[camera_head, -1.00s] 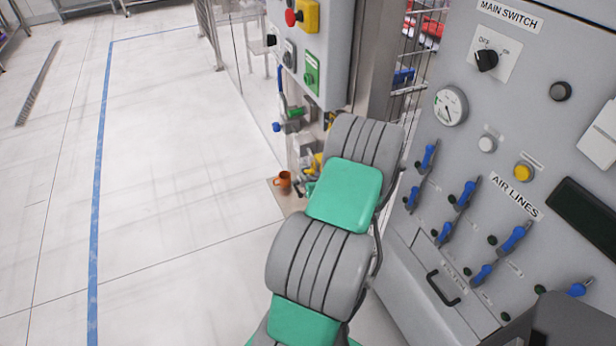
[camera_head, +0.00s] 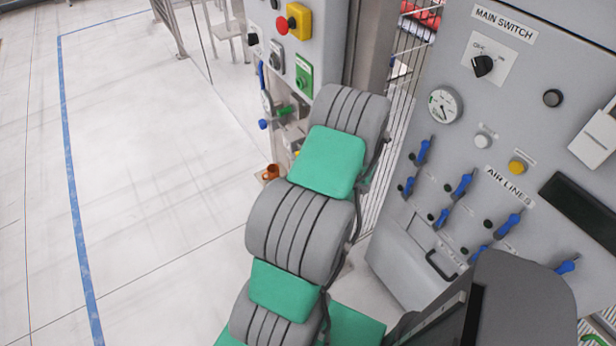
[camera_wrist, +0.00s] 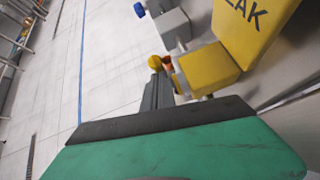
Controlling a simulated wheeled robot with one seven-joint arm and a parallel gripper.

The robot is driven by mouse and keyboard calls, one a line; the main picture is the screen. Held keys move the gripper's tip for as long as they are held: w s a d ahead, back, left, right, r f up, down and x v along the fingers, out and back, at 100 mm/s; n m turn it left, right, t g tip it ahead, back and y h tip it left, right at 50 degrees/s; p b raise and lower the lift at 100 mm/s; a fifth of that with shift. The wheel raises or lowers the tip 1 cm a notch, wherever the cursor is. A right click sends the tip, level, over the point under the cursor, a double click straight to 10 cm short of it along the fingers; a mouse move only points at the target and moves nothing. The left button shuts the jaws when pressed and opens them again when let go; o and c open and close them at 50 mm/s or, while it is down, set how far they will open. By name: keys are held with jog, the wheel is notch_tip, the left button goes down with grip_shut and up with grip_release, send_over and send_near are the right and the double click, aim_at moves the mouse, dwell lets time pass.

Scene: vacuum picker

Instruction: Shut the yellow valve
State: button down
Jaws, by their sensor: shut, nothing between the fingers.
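In the wrist view, my gripper (camera_wrist: 158,88) shows as dark fingers, shut and empty, pointing away from the green wrist cover. A small round yellow knob (camera_wrist: 155,62) appears right at the fingertips; I cannot tell whether they touch. It looks like part of the yellow valve. A yellow block (camera_wrist: 208,69) lies just right of the fingers, near a larger yellow piece with dark lettering (camera_wrist: 247,28). In the head view, only a speck of yellow (camera_head: 297,153) shows beside my arm; the arm hides my gripper and most of the valve area.
A blue knob on a grey fitting (camera_wrist: 172,27) stands beyond the yellow parts. An orange cup (camera_head: 271,173) sits left of my arm. A control box with a red button (camera_head: 281,25) is above. A grey panel (camera_head: 455,75) with blue valves stands right. Open floor lies left.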

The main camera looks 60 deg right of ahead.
jog(key=shift+w+d+r, duration=0.45)
jog(key=shift+w+r, duration=0.1)
jog(key=shift+r, duration=0.25)
jog(key=s+a+r+p, duration=0.1)
jog(key=s+a+r, duration=0.4)
jog(key=r, duration=0.3)
jog(key=shift+s+r+p, duration=0.15)
jog(key=shift+r+p, duration=0.1)
jog(key=shift+p, duration=0.15)
